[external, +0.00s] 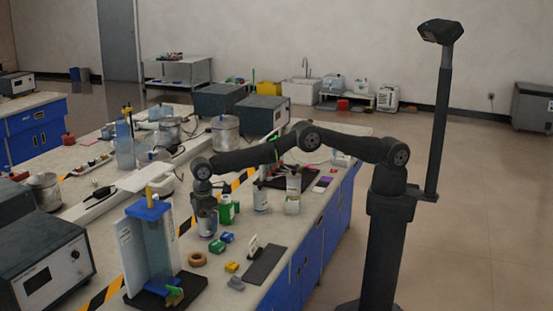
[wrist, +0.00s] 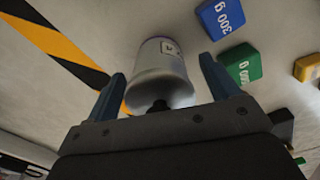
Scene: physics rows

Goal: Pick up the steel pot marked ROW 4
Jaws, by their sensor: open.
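A small grey metal-looking pot (wrist: 160,62) with a pale label stands on the bench in the wrist view; the label's mark is too small to read. My gripper (wrist: 162,70) is open, with one blue-grey finger on each side of the pot and visible space beside it. In the external view my gripper (external: 205,208) points down over the same pot (external: 207,226), which it partly hides. Whether the fingers touch the pot cannot be told. Larger steel pots stand farther off, one at the back (external: 225,136) and one at the left (external: 43,190); I cannot read ROW 4 on any.
A blue 300 g block (wrist: 221,17) and a green block (wrist: 241,63) lie right of the pot, with a yellow block (wrist: 307,67) beyond. A green item (external: 227,212) and a white labelled cylinder (external: 261,197) stand close by. Striped tape (wrist: 55,45) runs on the left.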

